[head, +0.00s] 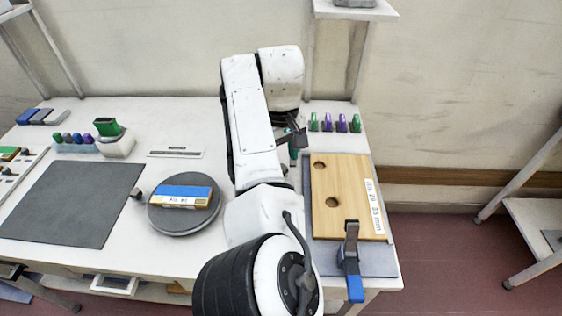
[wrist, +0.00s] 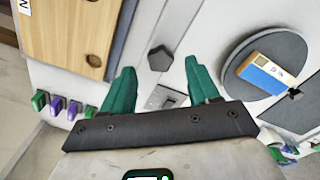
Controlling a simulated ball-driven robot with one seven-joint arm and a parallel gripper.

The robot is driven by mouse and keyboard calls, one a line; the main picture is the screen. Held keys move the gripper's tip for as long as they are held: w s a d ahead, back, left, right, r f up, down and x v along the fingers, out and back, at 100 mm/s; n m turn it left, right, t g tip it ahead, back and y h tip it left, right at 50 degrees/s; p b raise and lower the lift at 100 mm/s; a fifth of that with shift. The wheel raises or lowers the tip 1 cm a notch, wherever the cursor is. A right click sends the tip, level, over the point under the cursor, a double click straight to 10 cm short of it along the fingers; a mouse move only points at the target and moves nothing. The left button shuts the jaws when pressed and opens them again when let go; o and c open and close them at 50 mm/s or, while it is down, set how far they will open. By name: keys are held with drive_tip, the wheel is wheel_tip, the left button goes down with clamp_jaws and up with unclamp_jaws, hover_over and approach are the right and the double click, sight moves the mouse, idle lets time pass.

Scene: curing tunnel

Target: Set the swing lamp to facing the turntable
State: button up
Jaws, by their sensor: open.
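The turntable (head: 157,221) is a round grey disc on the bench, left of my arm, bearing a blue-topped labelled block (head: 186,196). Both show in the wrist view, the turntable (wrist: 236,55) at upper right and the block (wrist: 266,72) on it. My gripper (wrist: 161,78) is open, its teal fingers apart with nothing between them; in the head view it is mostly behind my arm. A dark five-sided piece (wrist: 160,58) shows between and beyond the fingertips. It may be the swing lamp's head; I cannot tell which way it faces.
A wooden board (head: 345,190) with holes lies at right, with a blue-handled clamp (head: 352,262) at its front. Several green and purple clips (head: 335,123) stand behind it. A dark mat (head: 70,204) lies bare at left. A small light plate (wrist: 165,97) lies below the fingers.

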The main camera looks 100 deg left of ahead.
wheel_tip(320, 180, up, 8)
drive_tip(key=shift+b, duration=0.45)
idle(0.3)
